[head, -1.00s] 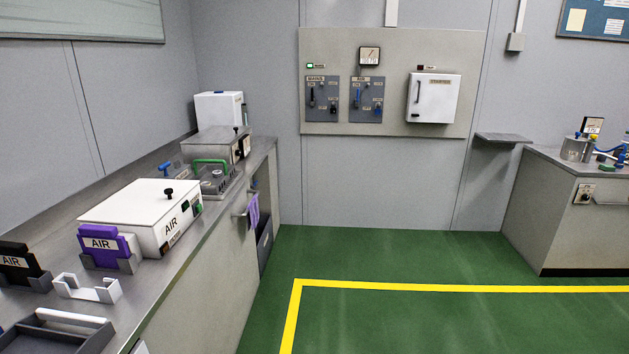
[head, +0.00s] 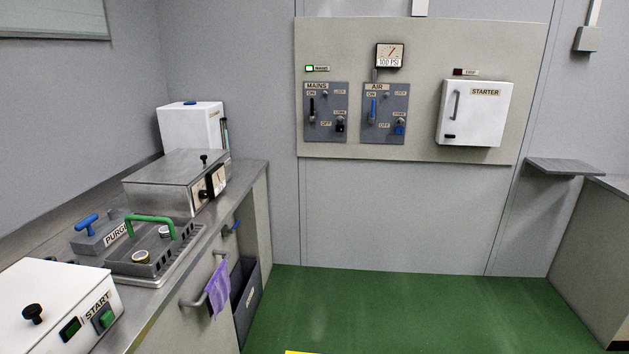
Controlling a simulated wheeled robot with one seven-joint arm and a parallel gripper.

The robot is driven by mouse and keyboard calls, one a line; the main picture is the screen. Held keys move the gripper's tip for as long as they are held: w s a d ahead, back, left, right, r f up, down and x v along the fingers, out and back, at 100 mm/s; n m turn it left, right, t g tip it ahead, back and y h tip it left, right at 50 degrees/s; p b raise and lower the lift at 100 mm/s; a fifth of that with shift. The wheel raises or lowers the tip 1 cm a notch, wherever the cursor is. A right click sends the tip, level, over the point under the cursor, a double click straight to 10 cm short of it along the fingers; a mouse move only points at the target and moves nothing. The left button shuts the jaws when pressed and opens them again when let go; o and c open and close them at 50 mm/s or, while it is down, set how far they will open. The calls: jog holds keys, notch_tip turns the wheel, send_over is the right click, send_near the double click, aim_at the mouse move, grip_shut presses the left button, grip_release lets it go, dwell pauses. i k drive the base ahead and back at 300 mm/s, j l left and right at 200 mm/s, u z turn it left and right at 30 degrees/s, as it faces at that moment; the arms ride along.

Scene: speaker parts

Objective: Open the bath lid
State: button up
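A steel box with a flat lid (head: 165,163) stands on the left counter in the head view, towards the back. The lid lies flat and looks shut, with a small black knob (head: 204,159) on top. The box's front has a dial and a black control (head: 209,187). A white box (head: 45,300) marked START, also with a black knob on top, is cut off at the lower left. No label shows which of the two is the bath; the steel one looks like it. My gripper is not in view.
A grey tray with a green handle (head: 150,219) and a PURGE block with a blue handle (head: 98,234) stand between the boxes. A purple cloth (head: 218,287) hangs on the counter's front rail. The green floor (head: 400,310) ahead is clear.

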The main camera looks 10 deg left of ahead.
aim_at(180, 166)
jog(key=i+u, duration=0.1)
jog(key=i, duration=0.85)
jog(key=i+l, duration=0.15)
jog(key=i, duration=0.75)
jog(key=i+j+u, duration=0.15)
jog(key=i+u, duration=0.15)
jog(key=i, duration=0.8)
jog(key=i+l+u, duration=0.1)
jog(key=i+u, duration=0.25)
jog(key=i, duration=0.7)
